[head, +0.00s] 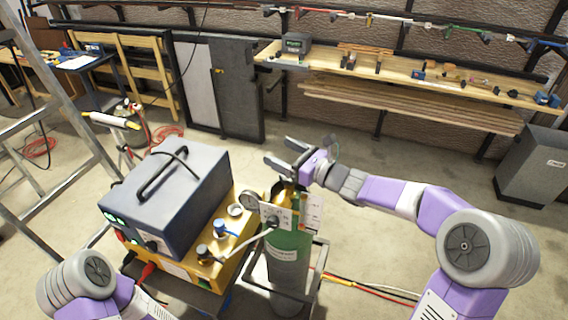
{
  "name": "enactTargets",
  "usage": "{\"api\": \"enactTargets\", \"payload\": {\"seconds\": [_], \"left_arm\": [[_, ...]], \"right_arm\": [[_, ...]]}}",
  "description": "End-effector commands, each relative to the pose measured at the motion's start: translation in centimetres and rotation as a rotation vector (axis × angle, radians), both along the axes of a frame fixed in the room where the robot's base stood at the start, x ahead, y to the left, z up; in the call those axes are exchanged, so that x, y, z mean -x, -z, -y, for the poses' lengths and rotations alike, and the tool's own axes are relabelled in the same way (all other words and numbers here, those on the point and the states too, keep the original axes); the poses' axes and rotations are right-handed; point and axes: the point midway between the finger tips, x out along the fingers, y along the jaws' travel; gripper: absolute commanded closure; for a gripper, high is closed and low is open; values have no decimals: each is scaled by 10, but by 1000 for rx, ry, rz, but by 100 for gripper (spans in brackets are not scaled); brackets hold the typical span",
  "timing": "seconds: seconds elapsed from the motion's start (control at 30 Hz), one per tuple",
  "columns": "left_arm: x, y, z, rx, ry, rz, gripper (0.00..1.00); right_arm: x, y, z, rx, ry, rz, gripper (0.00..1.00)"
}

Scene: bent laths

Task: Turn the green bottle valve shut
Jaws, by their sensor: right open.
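The green bottle (287,250) stands upright in a metal frame at the centre of the head view. Its top carries a brass-coloured valve (284,189), partly hidden by tags and by my right gripper. A round gauge (249,201) sits at its left.
A dark blue machine (175,200) with a handle sits on a yellow unit (228,240) left of the bottle. A ladder (50,150) stands at the far left. Red and yellow hoses (365,287) lie right of the bottle. A wooden shelf (400,80) runs along the back wall.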

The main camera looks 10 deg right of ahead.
Motion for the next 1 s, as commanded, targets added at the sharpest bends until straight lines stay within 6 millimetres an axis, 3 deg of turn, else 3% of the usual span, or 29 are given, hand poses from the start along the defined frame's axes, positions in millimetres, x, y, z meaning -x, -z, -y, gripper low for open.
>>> {"api": "enactTargets", "payload": {"seconds": [0.03, 0.2, 0.67, 1.0], "left_arm": [[0, -4, 0, 0, 0, 0, 45], [0, -8, 0, 0, 0, 0, 45], [0, -11, 0, 0, 0, 0, 45], [0, -64, 0, 0, 0, 0, 45]], "right_arm": [[0, -12, 0, 1, 0, 3, 18], [0, -31, 0, 0, 1, 0, 18], [0, -38, 0, -1, 0, -1, 18], [0, -90, 0, -1, 0, -1, 18]]}}
